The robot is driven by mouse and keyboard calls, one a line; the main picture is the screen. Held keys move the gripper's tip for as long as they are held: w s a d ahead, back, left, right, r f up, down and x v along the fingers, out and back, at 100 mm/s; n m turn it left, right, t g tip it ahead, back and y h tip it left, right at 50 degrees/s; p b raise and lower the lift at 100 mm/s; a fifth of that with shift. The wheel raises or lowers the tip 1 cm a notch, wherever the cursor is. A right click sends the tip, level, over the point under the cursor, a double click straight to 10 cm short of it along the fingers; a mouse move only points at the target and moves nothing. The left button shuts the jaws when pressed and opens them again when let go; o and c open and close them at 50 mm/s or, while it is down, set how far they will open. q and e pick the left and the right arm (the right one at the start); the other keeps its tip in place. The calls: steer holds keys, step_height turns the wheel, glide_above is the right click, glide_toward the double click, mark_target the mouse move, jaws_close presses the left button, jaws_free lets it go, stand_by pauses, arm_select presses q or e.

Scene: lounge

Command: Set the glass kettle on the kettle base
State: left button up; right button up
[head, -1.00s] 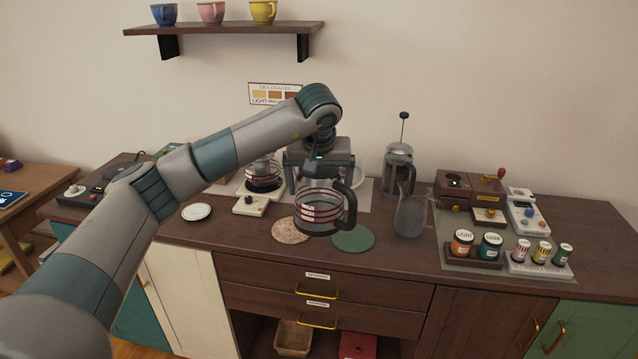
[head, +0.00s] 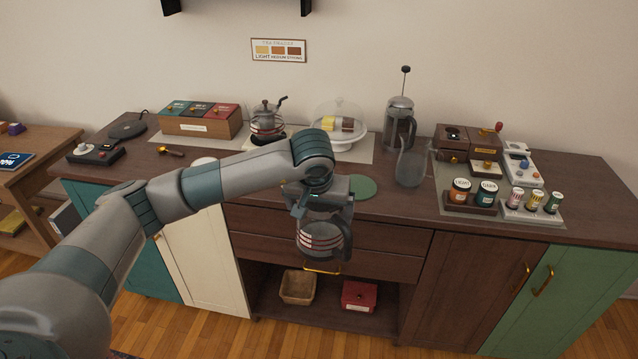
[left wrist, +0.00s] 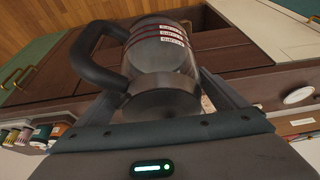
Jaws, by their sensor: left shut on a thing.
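The glass kettle (head: 322,238) is clear with red stripes, a dark handle and a grey band. My left gripper (head: 320,205) is shut on it and holds it upright in front of the counter's drawers, clear of the countertop. In the left wrist view the kettle (left wrist: 160,55) sits between the fingers, its black handle to the left. My right gripper is not in view.
A control box (head: 95,153) and small spoon (head: 171,151) lie near the disc. A box with several coloured lids (head: 200,121), another striped pot (head: 267,125) and a cake dome (head: 340,125) stand behind my arm. A glass pitcher (head: 411,168) stands right.

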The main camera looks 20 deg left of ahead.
arm_select(q)
steer(key=s+d+f+m, duration=0.1)
steer(key=s+d+f, duration=0.1)
steer(key=s+f, duration=0.2)
steer(key=s+d+f+m+h, duration=0.1)
steer(key=s+f, duration=0.3)
steer(key=s, duration=0.5)
steer(key=shift+s+d+f, duration=0.15)
steer(key=shift+d+f, duration=0.1)
steer(key=shift+d, duration=0.55)
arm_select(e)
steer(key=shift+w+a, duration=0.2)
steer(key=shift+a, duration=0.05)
